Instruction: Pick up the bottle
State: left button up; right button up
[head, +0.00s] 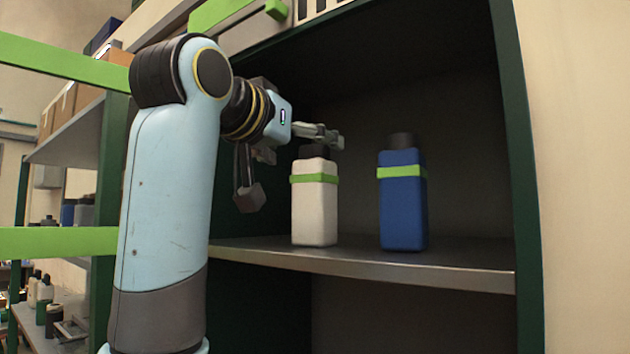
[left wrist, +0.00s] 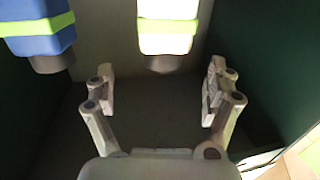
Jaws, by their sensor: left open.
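A white bottle (head: 314,212) with a green band and dark cap stands upright on the cabinet shelf. A blue bottle (head: 403,215) with a green band and dark cap stands upright to its right. My left gripper (head: 290,168) is open and empty, at the white bottle's upper left; one finger overlaps its cap in the picture. In the left wrist view, the picture is inverted: the white bottle (left wrist: 168,40) lies ahead of the open fingers (left wrist: 160,88), roughly centred between them. The blue bottle (left wrist: 38,40) is at the upper left there. My right gripper is not in view.
The grey shelf (head: 450,272) has a dark green cabinet side (head: 522,180) at the right. Bare shelf lies between the two bottles and right of the blue one. Another rack (head: 70,130) with boxes and bottles stands at the far left.

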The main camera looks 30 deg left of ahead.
aim_at(308, 154)
pick_arm(q)
jog(key=shift+w+f, duration=0.1)
jog(key=shift+w, duration=0.35)
jog(key=shift+w+a+f+p, duration=0.15)
jog(key=shift+w+p, duration=0.35)
jog(key=shift+w, duration=0.3)
jog(key=w, duration=0.1)
jog(key=w+p, duration=0.1)
jog(key=w, duration=0.1)
jog(key=shift+w+a+f, duration=0.15)
jog(key=shift+a+f, duration=0.05)
jog(key=shift+a, duration=0.05)
jog(key=shift+w+f, duration=0.1)
jog(key=shift+w, duration=0.1)
jog(key=shift+d, duration=0.1)
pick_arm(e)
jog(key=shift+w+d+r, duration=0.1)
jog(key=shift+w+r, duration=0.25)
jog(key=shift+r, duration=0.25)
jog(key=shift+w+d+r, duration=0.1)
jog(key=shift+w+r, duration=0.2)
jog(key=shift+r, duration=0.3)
pick_arm(q)
jog(key=shift+s, duration=0.1)
jog(key=shift+c, duration=1)
jog(key=c, duration=1.6)
grip_shut()
